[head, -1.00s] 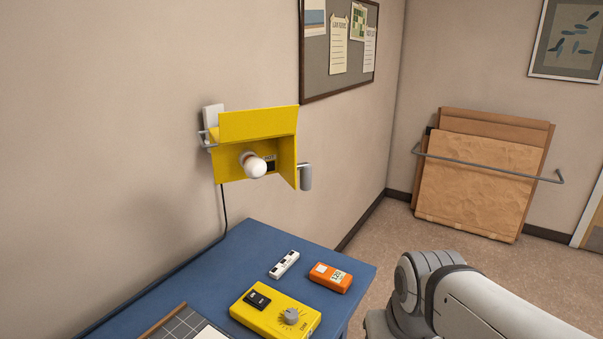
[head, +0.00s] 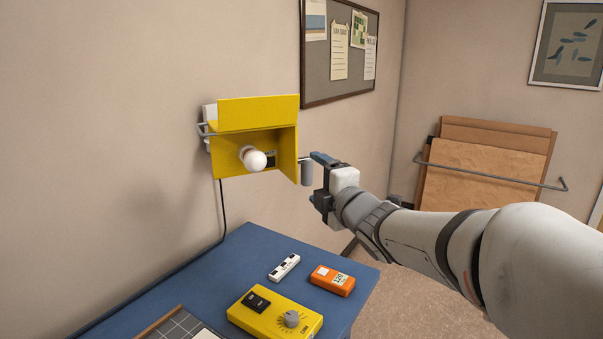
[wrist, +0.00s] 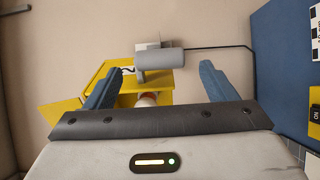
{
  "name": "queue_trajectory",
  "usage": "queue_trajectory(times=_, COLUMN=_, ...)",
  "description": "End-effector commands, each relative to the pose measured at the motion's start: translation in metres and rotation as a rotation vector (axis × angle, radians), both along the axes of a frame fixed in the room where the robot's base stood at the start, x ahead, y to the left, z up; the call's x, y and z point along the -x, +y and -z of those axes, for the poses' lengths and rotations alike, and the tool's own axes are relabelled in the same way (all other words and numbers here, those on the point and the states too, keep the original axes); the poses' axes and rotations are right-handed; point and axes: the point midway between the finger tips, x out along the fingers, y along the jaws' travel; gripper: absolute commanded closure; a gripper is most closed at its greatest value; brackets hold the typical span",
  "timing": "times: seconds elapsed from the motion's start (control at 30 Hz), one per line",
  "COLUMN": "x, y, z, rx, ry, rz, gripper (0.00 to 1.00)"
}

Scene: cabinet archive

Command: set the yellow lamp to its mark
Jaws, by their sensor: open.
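The yellow lamp (head: 258,113) is mounted on the left wall above the table, with its flaps open and a white bulb (head: 254,159) showing. A grey cylindrical handle (head: 307,173) sticks out at its right side. My gripper (head: 317,178) is open just right of this handle. In the wrist view the grey handle (wrist: 160,58) lies ahead, across the gap between the blue fingers of my gripper (wrist: 160,69), with the yellow lamp (wrist: 160,83) behind it. The fingers do not visibly grip the handle. I cannot make out the lamp's mark.
The blue table (head: 235,265) below holds a yellow box (head: 262,322) with a knob, an orange meter (head: 332,280) and a white strip (head: 284,267). A black cord (head: 222,210) hangs from the lamp. Boards lean in a rack (head: 485,165) at the right wall.

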Motion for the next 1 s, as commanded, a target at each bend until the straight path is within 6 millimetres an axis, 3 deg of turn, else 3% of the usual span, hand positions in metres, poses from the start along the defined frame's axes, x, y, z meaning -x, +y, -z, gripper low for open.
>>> queue_trajectory(times=0.5, x=-0.061, y=0.028, z=-0.001, rx=0.002, ry=-0.001, rz=0.0, gripper=0.22)
queue_trajectory(times=0.9, x=-0.068, y=0.03, z=0.0, rx=0.0, ry=-0.001, rz=0.002, gripper=0.22)
queue_trajectory(times=1.0, x=-0.068, y=0.03, z=0.0, rx=0.0, ry=-0.001, rz=0.002, gripper=0.3)
